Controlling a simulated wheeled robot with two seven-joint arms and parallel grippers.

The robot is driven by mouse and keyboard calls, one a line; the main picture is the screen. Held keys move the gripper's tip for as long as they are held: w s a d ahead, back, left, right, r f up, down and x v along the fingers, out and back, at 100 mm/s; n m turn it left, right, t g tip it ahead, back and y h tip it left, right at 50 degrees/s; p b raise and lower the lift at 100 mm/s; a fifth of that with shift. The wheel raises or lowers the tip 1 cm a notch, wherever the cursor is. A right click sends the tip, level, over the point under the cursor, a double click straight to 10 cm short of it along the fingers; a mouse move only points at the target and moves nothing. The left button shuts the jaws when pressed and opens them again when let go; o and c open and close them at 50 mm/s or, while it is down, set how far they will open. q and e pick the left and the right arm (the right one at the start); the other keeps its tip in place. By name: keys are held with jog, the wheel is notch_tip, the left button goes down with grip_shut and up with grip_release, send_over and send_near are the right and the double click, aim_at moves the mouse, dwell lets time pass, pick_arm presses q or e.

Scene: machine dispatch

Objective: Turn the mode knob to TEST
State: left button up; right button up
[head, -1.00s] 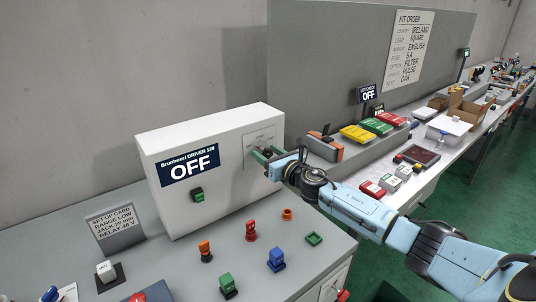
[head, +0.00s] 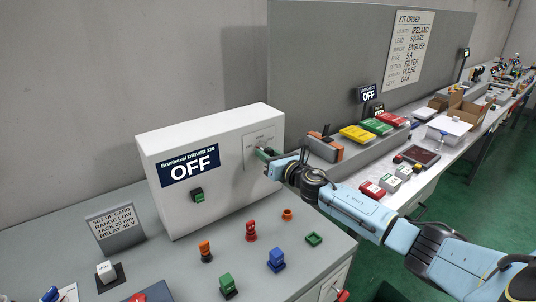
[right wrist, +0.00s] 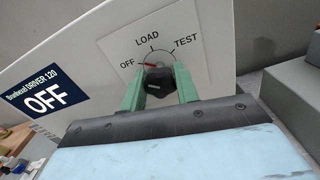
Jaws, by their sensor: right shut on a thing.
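The white driver box (head: 225,140) stands on the grey bench with its display reading OFF. On its front panel, the black mode knob (right wrist: 156,88) sits under a dial marked OFF, LOAD and TEST. The knob's red pointer points left, toward OFF. My right gripper (right wrist: 156,92) is shut on the knob, one green finger on each side. In the head view the right gripper (head: 266,154) reaches the panel from the right and hides most of the knob. My left gripper is not in view.
A set-up card (head: 115,228) stands left of the box. A green button (head: 198,195) is on the box front. Several coloured plugs, such as a red one (head: 251,231), stand on the bench before it. A grey divider (head: 320,60) rises behind my right arm.

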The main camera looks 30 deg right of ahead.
jog(key=m+p, duration=0.1)
jog(key=m, duration=0.5)
jog(key=m+p, duration=0.1)
jog(key=m, duration=0.4)
jog(key=shift+r+m, duration=0.1)
jog(key=shift+m, duration=0.2)
jog(key=m+p, duration=0.2)
jog(key=m, duration=0.3)
jog(key=shift+m+p, duration=0.85)
jog(key=shift+m, duration=2.25)
jog(key=o, duration=1)
jog(key=shift+c, duration=0.2)
